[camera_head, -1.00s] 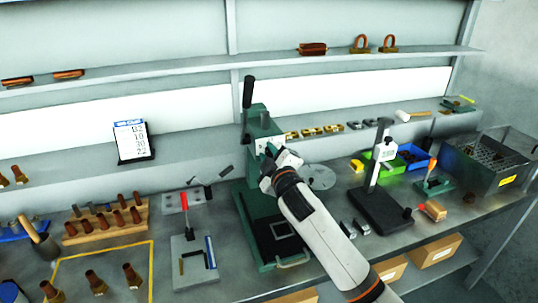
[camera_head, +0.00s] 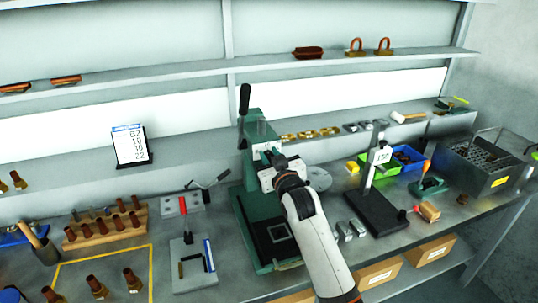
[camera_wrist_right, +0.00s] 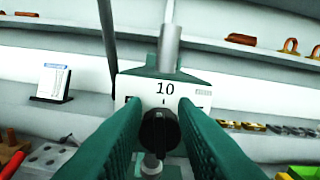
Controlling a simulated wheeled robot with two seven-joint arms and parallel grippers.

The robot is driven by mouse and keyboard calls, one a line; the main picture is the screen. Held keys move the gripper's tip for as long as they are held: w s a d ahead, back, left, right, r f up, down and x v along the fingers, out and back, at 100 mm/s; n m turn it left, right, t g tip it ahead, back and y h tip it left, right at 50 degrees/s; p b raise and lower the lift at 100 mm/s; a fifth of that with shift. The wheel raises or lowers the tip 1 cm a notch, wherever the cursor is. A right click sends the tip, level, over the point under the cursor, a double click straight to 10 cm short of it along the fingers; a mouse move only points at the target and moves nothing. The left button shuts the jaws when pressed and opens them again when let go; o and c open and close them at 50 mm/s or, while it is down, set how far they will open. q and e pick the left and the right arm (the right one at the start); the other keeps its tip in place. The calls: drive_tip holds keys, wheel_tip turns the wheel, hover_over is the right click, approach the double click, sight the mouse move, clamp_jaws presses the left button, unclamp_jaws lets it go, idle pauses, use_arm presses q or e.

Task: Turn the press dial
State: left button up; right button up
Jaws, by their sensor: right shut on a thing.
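The green press (camera_head: 253,212) stands on the bench in the middle of the head view, with its black-handled lever (camera_head: 243,110) upright at its left. My right gripper (camera_head: 270,160) is at the front of the press head, and my arm hides part of it. In the right wrist view the press dial (camera_wrist_right: 160,130) is a black knob below a white plate (camera_wrist_right: 163,90) reading 10. The green fingers of the right gripper (camera_wrist_right: 160,140) are on either side of the knob, shut on it. My left gripper is not in view.
A black-based gauge stand (camera_head: 376,210) is right of the press. A small lever tool (camera_head: 190,255) is at its left. A wooden rack (camera_head: 105,228) holds several brown-handled pieces.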

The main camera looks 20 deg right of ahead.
drive_tip(key=shift+d+f+m, duration=0.1)
drive_tip(key=shift+f+m, duration=0.1)
drive_tip(key=shift+m, duration=0.4)
drive_tip(key=shift+f, duration=0.1)
drive_tip(key=o, duration=1)
drive_tip(key=s, duration=0.4)
drive_tip(key=s+b, duration=0.1)
drive_tip(key=s, duration=0.3)
drive_tip(key=s+b, duration=0.1)
drive_tip(key=s, duration=0.3)
drive_tip(key=shift+d, duration=0.25)
